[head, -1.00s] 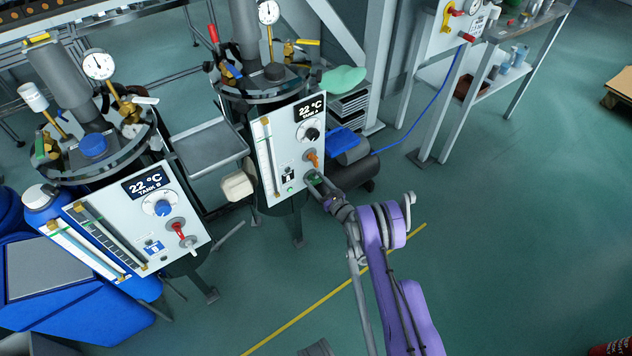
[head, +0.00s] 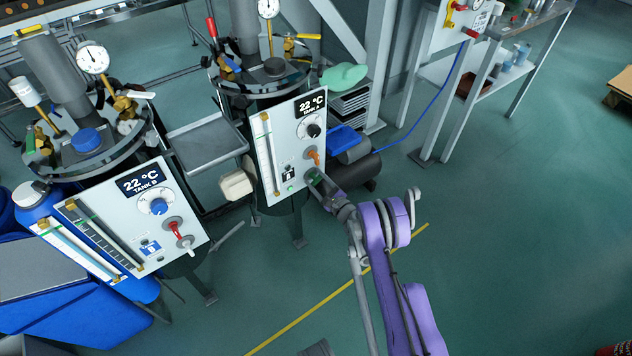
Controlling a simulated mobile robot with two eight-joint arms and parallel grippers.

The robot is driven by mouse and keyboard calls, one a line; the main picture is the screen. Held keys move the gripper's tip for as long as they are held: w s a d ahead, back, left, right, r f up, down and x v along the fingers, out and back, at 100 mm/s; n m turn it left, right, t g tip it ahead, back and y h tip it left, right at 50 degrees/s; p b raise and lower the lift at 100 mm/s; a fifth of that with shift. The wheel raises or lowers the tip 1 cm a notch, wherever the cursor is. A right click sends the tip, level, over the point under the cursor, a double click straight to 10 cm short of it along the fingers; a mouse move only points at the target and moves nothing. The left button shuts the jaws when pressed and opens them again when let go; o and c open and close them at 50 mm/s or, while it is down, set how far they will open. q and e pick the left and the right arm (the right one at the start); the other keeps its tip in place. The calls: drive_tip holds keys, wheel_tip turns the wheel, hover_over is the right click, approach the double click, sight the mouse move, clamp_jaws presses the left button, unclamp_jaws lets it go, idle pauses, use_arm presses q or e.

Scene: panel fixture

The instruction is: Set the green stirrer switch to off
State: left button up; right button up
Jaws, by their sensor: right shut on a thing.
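The Tank A panel (head: 264,150) is white, with a "22 °C" display, a black dial (head: 313,131), an orange-handled switch (head: 313,155) and a small green light (head: 291,188). My right gripper (head: 316,179) is at the lower right corner of this panel, below the orange switch. It is shut on the green stirrer switch (head: 314,175), of which only a bit of green shows between the fingers. The switch's exact angle is hidden by the gripper. My left gripper is not in view.
The Tank B panel (head: 115,232) at left has a blue dial (head: 158,207) and a red-handled switch (head: 176,230). A grey tray (head: 206,145) sits between the tanks. A blue bin (head: 70,310) stands at lower left. The floor at right is open.

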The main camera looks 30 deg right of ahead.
drive_tip(key=n+b, duration=0.2)
drive_tip(key=n, duration=0.3)
drive_tip(key=shift+a+f+n, duration=0.1)
drive_tip(key=shift+f+n, duration=0.05)
drive_tip(key=shift+n, duration=0.15)
drive_tip(key=n+b, duration=0.2)
drive_tip(key=n, duration=0.3)
drive_tip(key=shift+n+b, duration=0.3)
drive_tip(key=o, duration=1.4)
drive_tip(key=s, duration=1)
drive_tip(key=shift+s+d, duration=0.4)
